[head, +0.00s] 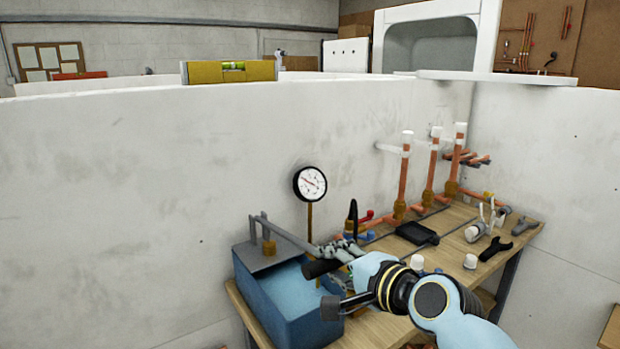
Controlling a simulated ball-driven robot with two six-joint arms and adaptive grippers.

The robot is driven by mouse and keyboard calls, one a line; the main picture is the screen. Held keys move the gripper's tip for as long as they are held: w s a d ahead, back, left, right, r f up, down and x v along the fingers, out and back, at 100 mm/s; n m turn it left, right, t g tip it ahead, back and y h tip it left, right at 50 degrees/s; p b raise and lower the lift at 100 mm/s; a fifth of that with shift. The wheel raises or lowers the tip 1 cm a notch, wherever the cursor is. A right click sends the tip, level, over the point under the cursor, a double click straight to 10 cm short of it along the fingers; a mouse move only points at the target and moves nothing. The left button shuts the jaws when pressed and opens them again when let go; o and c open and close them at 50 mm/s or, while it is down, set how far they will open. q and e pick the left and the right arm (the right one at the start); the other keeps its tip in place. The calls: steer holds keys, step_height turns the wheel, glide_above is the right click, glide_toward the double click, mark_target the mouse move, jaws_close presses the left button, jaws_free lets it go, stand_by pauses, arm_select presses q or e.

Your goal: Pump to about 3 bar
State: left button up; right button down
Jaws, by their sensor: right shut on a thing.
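A test pump with a blue open-topped tank (280,310) stands at the left end of the wooden bench, with blue water-like filling inside. Its grey lever (285,233) runs from a post at the back left down to the right, towards a black grip (321,268). My right gripper (338,256) is shut on the pump handle near that grip; its fingers partly hide the contact. A round white pressure gauge (310,184) with a black rim stands on a thin brass stem behind the pump. Its dial figures are too small to read. My left gripper is not in view.
Copper pipes with white caps (407,138) rise behind the bench. A black tray-like item (416,234), a black wrench (495,248) and white caps (470,261) lie on the bench (450,253). A pale partition wall (140,190) closes the back; a yellow level (230,71) rests on top.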

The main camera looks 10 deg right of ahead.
steer(key=shift+g, duration=0.7)
steer(key=r+p, duration=0.1)
steer(key=p, duration=0.1)
steer(key=r+p, duration=0.2)
steer(key=p, duration=0.1)
steer(key=w+r+p, duration=0.1)
steer(key=r+p, duration=0.1)
steer(key=p, duration=0.1)
steer(key=shift+w+a, duration=0.1)
steer(key=shift+a, duration=0.15)
steer(key=shift+w+r+h+b, duration=0.15)
steer(key=shift+h+b, duration=0.15)
steer(key=shift+b, duration=0.1)
steer(key=shift+r+g, duration=0.25)
steer(key=shift+g, duration=0.15)
